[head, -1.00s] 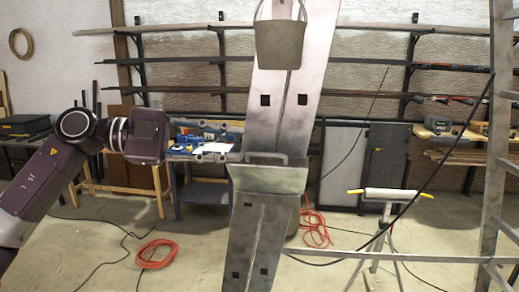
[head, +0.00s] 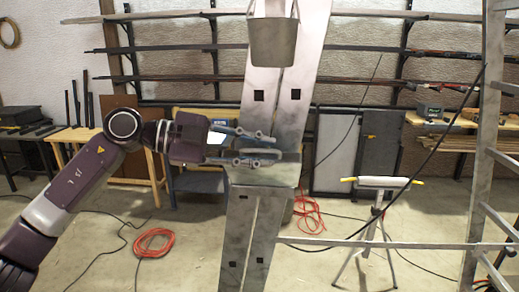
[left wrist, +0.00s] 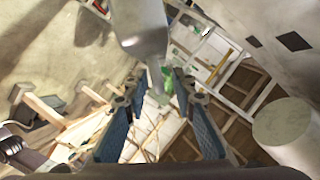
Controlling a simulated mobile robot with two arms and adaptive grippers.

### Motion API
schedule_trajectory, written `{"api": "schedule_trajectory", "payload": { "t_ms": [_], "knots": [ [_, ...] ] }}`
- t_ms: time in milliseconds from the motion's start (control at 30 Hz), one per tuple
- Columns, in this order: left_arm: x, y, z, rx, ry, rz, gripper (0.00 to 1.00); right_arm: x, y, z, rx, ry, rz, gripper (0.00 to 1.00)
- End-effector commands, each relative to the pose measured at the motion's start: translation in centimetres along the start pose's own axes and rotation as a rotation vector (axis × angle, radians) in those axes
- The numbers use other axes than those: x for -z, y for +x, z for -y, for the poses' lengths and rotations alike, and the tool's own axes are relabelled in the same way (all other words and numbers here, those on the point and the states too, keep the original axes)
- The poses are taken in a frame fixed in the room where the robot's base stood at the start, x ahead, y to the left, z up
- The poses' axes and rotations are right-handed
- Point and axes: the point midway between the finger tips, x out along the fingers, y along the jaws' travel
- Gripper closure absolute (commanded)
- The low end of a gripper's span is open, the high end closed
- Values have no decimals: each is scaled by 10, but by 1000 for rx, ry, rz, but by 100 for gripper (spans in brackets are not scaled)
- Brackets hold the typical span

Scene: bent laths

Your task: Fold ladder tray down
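The metal ladder (head: 250,235) stands upright and slightly leaning in the middle of the head view. Its grey tray (head: 262,174) is a flat panel across the ladder at mid-height, with a bar-like handle (head: 268,152) along its top edge. My left gripper (head: 272,150) comes in from the left. Its fingers are apart, one above and one below the handle's level, overlapping the tray's top edge; contact cannot be told. In the left wrist view its blue-padded fingers (left wrist: 160,105) are spread, with a grey rod-like shape between them that I cannot identify. My right gripper is not in view.
A grey bucket (head: 275,40) hangs on the ladder above the tray. A second ladder frame (head: 478,170) stands at the right. An orange cable coil (head: 154,244) lies on open floor at the left.

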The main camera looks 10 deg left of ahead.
Motion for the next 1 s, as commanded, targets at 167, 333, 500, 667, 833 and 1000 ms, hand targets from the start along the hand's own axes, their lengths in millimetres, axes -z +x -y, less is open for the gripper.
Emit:
{"api": "schedule_trajectory", "payload": {
  "t_ms": [167,333,500,667,833,1000],
  "knots": [
    [0,0,0,0,0,0,85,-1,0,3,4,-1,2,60],
    [0,0,0,0,1,0,100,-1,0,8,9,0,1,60],
    [0,-1,0,1,1,0,100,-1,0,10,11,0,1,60],
    [0,-1,0,1,1,0,100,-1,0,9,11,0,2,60],
    [0,-1,-5,7,16,0,100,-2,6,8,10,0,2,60],
    [0,-1,-20,31,76,0,100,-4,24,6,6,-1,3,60]
  ]
}}
